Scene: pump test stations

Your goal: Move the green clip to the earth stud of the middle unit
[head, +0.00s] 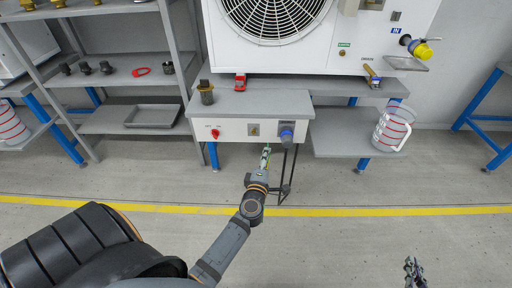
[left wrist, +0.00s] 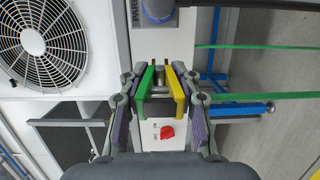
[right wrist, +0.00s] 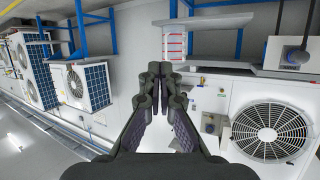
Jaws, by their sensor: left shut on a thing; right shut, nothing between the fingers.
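My left gripper (head: 265,157) is in front of the test bench's front panel, low and just left of the blue socket. It also shows in the left wrist view (left wrist: 162,88), shut on the green clip (left wrist: 146,80), which has one green and one yellow side between the fingers. The middle unit (head: 300,40) is the white fan unit behind the bench. A small brass-coloured stud (head: 343,52) with a green label sits low on its front, away from the clip. My right gripper (head: 415,272) is shut and empty at the lower right; it also shows in the right wrist view (right wrist: 168,72).
The bench (head: 250,103) carries a dark brass fitting (head: 206,92) and a red object (head: 240,82). Its panel has a red knob (head: 215,133) and a blue socket (head: 286,131). A clear jug (head: 392,128) stands on the right shelf. A shelf rack (head: 120,70) stands left. The floor in front is clear.

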